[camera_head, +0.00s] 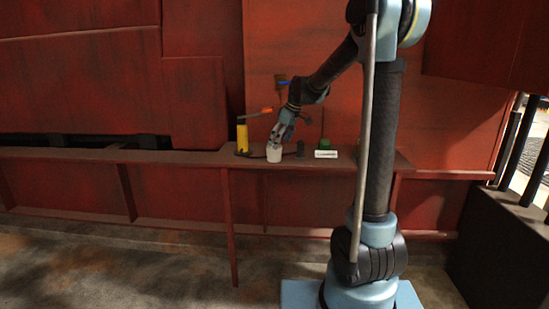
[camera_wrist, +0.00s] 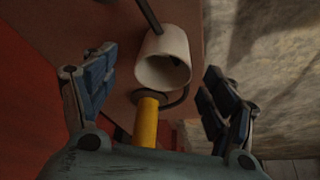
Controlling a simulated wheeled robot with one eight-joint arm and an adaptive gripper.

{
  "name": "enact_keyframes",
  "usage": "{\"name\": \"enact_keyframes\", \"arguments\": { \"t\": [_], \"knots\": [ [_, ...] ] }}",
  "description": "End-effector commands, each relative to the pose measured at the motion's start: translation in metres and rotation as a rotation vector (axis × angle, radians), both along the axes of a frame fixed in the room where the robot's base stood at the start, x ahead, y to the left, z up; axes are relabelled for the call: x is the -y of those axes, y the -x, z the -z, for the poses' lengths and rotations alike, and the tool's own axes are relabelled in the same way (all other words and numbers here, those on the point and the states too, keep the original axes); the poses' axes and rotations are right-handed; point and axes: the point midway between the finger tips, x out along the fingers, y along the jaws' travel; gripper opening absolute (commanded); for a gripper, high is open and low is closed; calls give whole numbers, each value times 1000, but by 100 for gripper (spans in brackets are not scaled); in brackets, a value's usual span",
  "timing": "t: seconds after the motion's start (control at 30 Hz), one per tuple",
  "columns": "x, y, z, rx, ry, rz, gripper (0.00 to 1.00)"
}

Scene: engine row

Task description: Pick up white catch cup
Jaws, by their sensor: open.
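The white catch cup (camera_head: 274,155) stands on the narrow red ledge in the head view. My gripper (camera_head: 278,139) is just above and beside it, pointing down at it. In the wrist view the cup (camera_wrist: 168,48) shows its open mouth and pale wall, a little beyond the fingertips. My open gripper (camera_wrist: 158,66) has one finger to the left of the cup and one to the right. Both fingers look apart from the cup, and nothing is held.
A yellow cylinder (camera_head: 242,138) stands left of the cup; it also shows in the wrist view (camera_wrist: 146,122). A dark cable (camera_wrist: 182,98) curves close to the cup. A small dark object (camera_head: 300,148), a green item (camera_head: 324,143) and a white block (camera_head: 326,154) sit rightward.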

Motion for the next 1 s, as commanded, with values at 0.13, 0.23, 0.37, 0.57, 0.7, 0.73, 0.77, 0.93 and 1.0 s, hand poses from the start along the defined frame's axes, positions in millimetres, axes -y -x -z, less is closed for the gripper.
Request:
{"name": "enact_keyframes", "arguments": {
  "t": [0.13,0.23,0.37,0.57,0.7,0.73,0.77,0.93,1.0],
  "knots": [
    [-5,-2,11,0,0,-1,78],
    [-6,-2,15,0,0,-1,78],
    [-12,-3,27,0,0,-1,78],
    [-22,-7,52,0,0,-1,78],
    [-25,-7,60,0,0,-1,78],
    [-25,-8,61,0,0,-1,78],
    [-25,-8,61,0,0,-1,78],
    [-25,-8,61,0,0,0,78],
    [-25,-8,61,0,0,0,65]
  ]
}}
